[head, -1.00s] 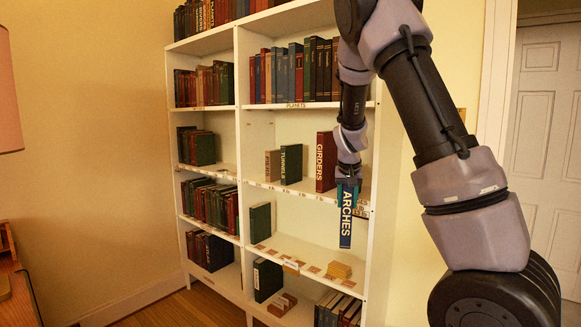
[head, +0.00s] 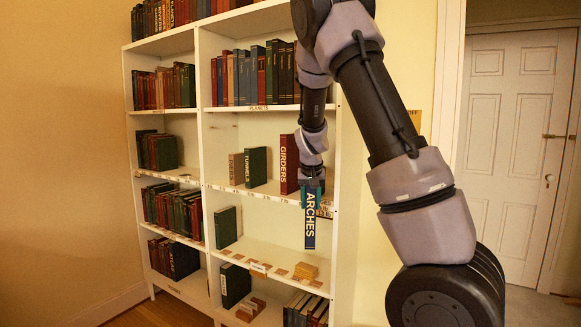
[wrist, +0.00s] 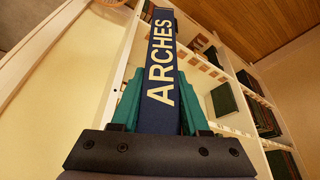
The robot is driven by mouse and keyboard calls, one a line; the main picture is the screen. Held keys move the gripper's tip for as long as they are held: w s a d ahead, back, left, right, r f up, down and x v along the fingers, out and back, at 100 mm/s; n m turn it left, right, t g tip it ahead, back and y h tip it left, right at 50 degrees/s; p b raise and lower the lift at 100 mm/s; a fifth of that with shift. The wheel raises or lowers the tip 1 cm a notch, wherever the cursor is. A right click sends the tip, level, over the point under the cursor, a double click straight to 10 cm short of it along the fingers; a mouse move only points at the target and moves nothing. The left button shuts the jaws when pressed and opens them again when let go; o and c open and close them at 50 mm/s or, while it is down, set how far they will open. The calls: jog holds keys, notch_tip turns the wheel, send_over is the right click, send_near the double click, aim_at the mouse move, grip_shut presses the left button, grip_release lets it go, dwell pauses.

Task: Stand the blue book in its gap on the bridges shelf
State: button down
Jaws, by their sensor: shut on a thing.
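The blue book (head: 310,222) has ARCHES in pale letters on its spine. My gripper (head: 312,184) is shut on its upper part and holds it upright in front of the shelf's right side. In the wrist view the blue book (wrist: 164,75) sits between the green fingers of my gripper (wrist: 160,105). The bridges shelf (head: 265,194) holds a tan book (head: 236,169), the green TUNNELS book (head: 256,167) and the red GIRDERS book (head: 289,164). A space shows between TUNNELS and GIRDERS. My gripper and the blue book hide the shelf's right end.
The white bookcase (head: 203,150) has full rows of books above. A white door (head: 505,150) stands at the right, behind my arm.

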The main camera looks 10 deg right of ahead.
jog(key=s+f+n, duration=0.1)
jog(key=s+f, duration=0.1)
jog(key=f, duration=0.3)
jog(key=s+f+n+y, duration=0.1)
jog(key=s+f, duration=0.2)
jog(key=f, duration=0.3)
jog(key=s+f+n, duration=0.1)
jog(key=s+f, duration=0.1)
jog(key=f, duration=0.3)
jog(key=shift+s+f, duration=0.25)
jog(key=shift+s, duration=0.05)
jog(key=shift+f, duration=0.1)
